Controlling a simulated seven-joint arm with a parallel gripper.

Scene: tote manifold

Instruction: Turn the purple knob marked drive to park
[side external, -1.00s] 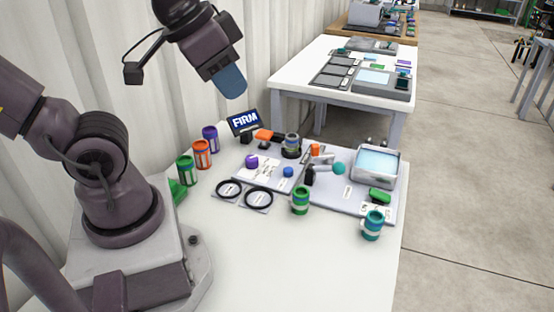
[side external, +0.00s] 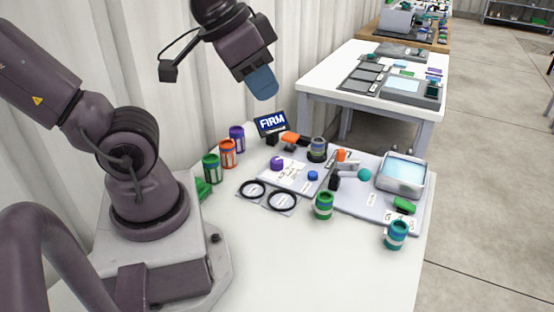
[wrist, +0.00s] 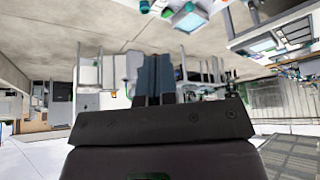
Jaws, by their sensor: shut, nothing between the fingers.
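A purple knob (side external: 277,164) sits on a light panel plate (side external: 300,179) on the white table in the side view. White labels lie beside it, but their lettering is too small to read. My gripper (side external: 263,84) is high above the table, above and slightly left of the knob, and points down. Its blue fingers are together and empty, well apart from the knob. In the wrist view my gripper (wrist: 154,62) shows its two blue fingers side by side, with no knob identifiable there.
A green cup (side external: 323,205) and a teal cup (side external: 397,234) stand in front. A screen box (side external: 402,174) is at right.

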